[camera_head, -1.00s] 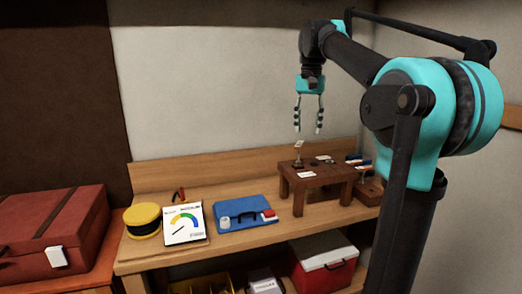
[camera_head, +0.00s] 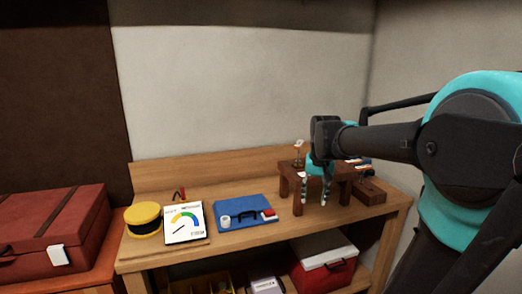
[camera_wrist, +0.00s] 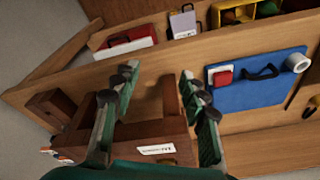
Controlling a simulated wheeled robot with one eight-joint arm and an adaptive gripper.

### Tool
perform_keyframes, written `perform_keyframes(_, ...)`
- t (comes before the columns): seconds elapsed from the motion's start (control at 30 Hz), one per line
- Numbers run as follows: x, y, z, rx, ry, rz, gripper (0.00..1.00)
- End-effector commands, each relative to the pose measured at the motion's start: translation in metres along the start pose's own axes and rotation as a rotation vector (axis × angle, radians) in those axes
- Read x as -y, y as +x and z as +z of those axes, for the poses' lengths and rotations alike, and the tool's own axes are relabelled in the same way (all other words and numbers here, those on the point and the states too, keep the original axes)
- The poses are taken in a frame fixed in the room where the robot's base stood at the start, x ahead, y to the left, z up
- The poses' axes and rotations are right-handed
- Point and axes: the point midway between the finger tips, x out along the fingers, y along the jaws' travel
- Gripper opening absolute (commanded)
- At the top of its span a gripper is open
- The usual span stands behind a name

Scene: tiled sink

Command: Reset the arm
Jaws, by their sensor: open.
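My gripper (camera_head: 316,196) is open and empty, its fingers pointing down in front of the small dark wooden stand (camera_head: 286,187) on the bench. In the wrist view my gripper (camera_wrist: 158,85) shows two spread fingers with nothing between them, with part of the wooden stand (camera_wrist: 150,130) behind them. A white label (camera_wrist: 157,149) lies on the stand. Part of the stand is hidden behind the gripper.
A red suitcase (camera_head: 50,235) sits far left. A red and white cooler (camera_head: 323,270) is on the lower shelf. The wall space above is clear.

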Motion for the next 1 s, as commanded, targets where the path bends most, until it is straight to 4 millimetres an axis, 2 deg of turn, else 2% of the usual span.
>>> perform_keyframes(0.03,-0.007,0.023,0.021,-0.019,-0.016,-0.003,0.43)
perform_keyframes(0.2,-0.027,0.087,0.088,-0.089,-0.084,-0.010,0.43)
perform_keyframes(0.3,-0.036,0.116,0.127,-0.125,-0.118,-0.011,0.43)
perform_keyframes(0.4,-0.044,0.136,0.157,-0.151,-0.144,-0.010,0.43)
perform_keyframes(0.5,-0.049,0.147,0.176,-0.168,-0.160,-0.009,0.43)
perform_keyframes(0.63,-0.051,0.153,0.185,-0.177,-0.170,-0.009,0.43)
perform_keyframes(1.0,-0.051,0.153,0.185,-0.177,-0.170,-0.009,0.43)
